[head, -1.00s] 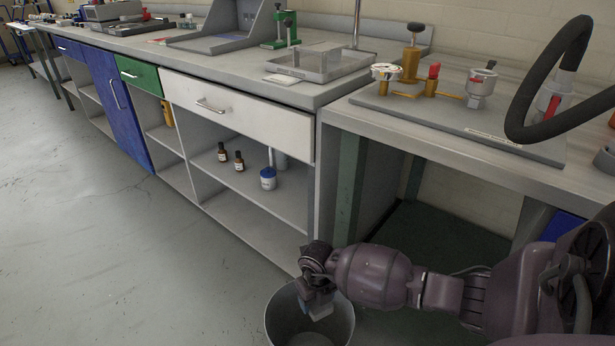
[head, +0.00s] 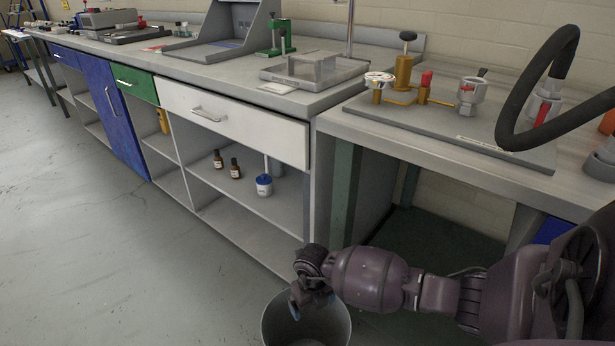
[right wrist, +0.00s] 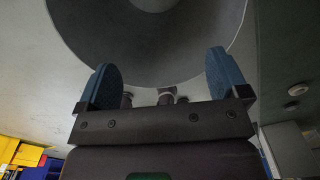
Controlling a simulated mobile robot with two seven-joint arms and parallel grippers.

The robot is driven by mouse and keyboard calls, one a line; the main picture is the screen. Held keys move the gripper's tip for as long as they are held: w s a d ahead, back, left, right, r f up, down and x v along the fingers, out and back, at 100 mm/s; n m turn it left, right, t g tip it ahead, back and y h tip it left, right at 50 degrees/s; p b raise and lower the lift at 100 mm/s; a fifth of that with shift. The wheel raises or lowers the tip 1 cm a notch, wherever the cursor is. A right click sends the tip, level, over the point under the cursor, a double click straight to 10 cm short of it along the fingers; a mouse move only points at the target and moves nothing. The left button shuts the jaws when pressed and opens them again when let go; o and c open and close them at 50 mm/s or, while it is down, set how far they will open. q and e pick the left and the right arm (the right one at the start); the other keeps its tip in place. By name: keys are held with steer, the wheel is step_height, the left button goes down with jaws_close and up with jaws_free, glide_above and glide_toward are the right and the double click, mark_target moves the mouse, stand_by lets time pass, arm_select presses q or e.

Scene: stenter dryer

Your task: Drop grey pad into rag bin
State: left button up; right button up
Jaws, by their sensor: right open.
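The rag bin (head: 342,325) is a round grey open bin on the floor, cut off by the bottom edge of the head view. My right gripper (head: 309,299) is over the bin's mouth. In the right wrist view, my right gripper (right wrist: 165,80) has its two blue fingertips wide apart with nothing between them. The bin's inside (right wrist: 150,50) shows beyond the fingertips. I cannot make out the grey pad for sure; a small paler patch at the top edge of the wrist view is too cut off to tell. My left gripper is not in view.
The white-drawer cabinet (head: 236,120) with open shelves stands behind the bin. A bench (head: 470,170) with a grey plate, brass fittings and a black hose (head: 520,90) is at the right. Grey floor (head: 90,240) is clear at the left.

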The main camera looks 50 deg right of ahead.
arm_select(q)
steer(key=p, duration=0.1)
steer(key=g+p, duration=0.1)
steer(key=p, duration=0.1)
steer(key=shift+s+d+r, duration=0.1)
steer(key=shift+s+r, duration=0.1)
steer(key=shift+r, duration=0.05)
arm_select(e)
step_height(320, 180, up, 10)
steer(key=shift+f, duration=0.25)
